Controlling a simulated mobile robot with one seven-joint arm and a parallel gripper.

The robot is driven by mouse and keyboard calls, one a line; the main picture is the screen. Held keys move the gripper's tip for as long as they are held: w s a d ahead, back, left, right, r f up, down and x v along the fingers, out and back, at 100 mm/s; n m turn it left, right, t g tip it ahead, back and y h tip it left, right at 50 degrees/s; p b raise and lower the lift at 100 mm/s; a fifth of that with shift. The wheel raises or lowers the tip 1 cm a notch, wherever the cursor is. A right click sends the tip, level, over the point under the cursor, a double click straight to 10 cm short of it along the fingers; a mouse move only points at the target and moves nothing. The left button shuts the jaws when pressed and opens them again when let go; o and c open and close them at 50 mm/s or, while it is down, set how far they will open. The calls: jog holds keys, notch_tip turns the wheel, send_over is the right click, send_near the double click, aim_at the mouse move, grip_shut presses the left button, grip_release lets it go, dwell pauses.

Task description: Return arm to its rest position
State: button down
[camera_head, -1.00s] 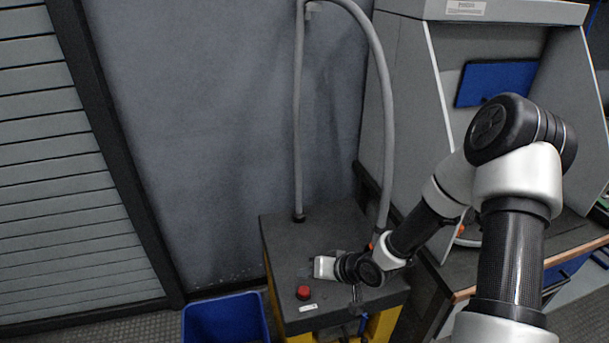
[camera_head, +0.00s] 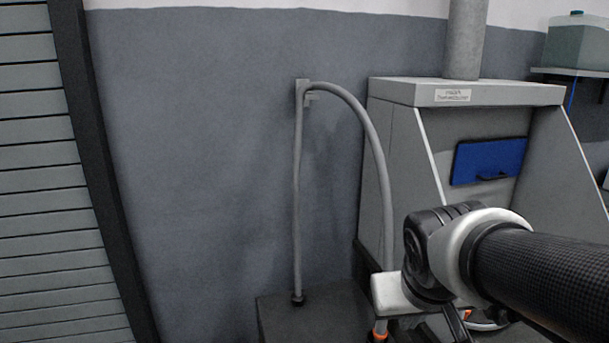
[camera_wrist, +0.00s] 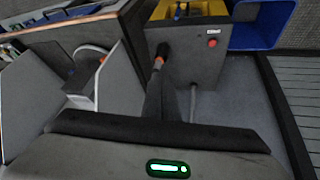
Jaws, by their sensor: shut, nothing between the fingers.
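My gripper (camera_wrist: 167,98) shows in the wrist view as dark fingers held together in front of its grey body, with nothing between them. The body carries a lit green indicator. In the head view my arm (camera_head: 440,250) reaches in from the right edge, folded at a black and white joint. My fingers cannot be made out there.
The unit's top (camera_head: 285,318) bears a grey hose (camera_head: 296,190) looping up the wall. An orange connector (camera_wrist: 158,60) and red button (camera_wrist: 212,42) are close by. A grey hooded cabinet (camera_head: 385,150) stands right. A blue bin (camera_wrist: 262,25) is beside the unit.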

jog(key=s+a+r+y, duration=0.2)
jog(key=s+a+r, duration=0.1)
jog(key=s, duration=0.5)
notch_tip(320, 180, up, 18)
jog(key=p, duration=1.8)
jog(key=shift+w+d, duration=0.2)
jog(key=shift+d, duration=0.05)
